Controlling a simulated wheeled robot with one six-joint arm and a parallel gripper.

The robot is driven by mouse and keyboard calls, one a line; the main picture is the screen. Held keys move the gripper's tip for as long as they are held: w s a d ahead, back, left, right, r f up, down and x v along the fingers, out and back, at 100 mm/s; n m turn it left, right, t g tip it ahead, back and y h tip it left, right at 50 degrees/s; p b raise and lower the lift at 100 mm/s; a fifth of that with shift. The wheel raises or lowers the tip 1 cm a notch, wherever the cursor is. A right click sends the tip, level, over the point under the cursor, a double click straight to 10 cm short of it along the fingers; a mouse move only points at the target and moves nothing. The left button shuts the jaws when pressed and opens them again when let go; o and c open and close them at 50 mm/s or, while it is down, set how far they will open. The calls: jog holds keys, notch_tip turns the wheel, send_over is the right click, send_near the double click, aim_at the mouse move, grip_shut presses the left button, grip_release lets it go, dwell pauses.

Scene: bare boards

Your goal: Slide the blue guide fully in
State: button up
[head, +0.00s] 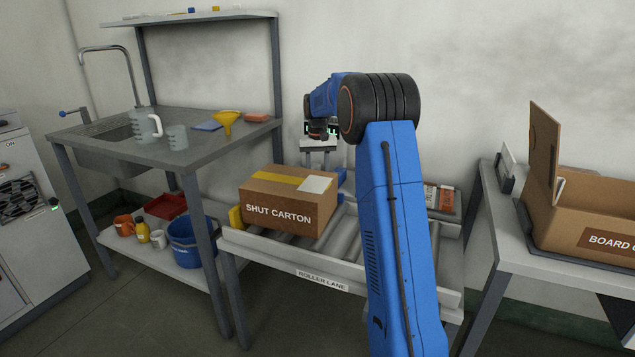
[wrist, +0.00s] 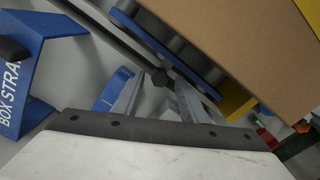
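The blue guide (wrist: 172,42) is a long rail with dark rollers, running beside the brown carton's edge in the wrist view. In the head view, a small blue part (head: 342,180) that looks like it shows behind the carton; the rest is hidden by the carton and my arm. My gripper (wrist: 158,85) has two grey fingers spread apart. A dark knob (wrist: 160,77) on a dark bar shows between their tips; I cannot tell whether they touch it. In the head view my gripper is above the lane's back side, its fingertips unclear.
The shut carton (head: 288,200) sits on the roller lane (head: 322,278), by a yellow stop (head: 236,218). A blue bracket lettered "BOX STRA" (wrist: 32,75) is left in the wrist view. A sink bench (head: 165,150) stands left, a table with an open carton (head: 585,205) right.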

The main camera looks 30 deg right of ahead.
jog(key=shift+f, duration=1.45)
grip_shut()
jog(key=shift+s+a, duration=0.85)
jog(key=shift+a, duration=0.25)
grip_release()
jog(key=shift+r, duration=0.15)
notch_tip(320, 180, up, 17)
jog(key=shift+r, duration=0.1)
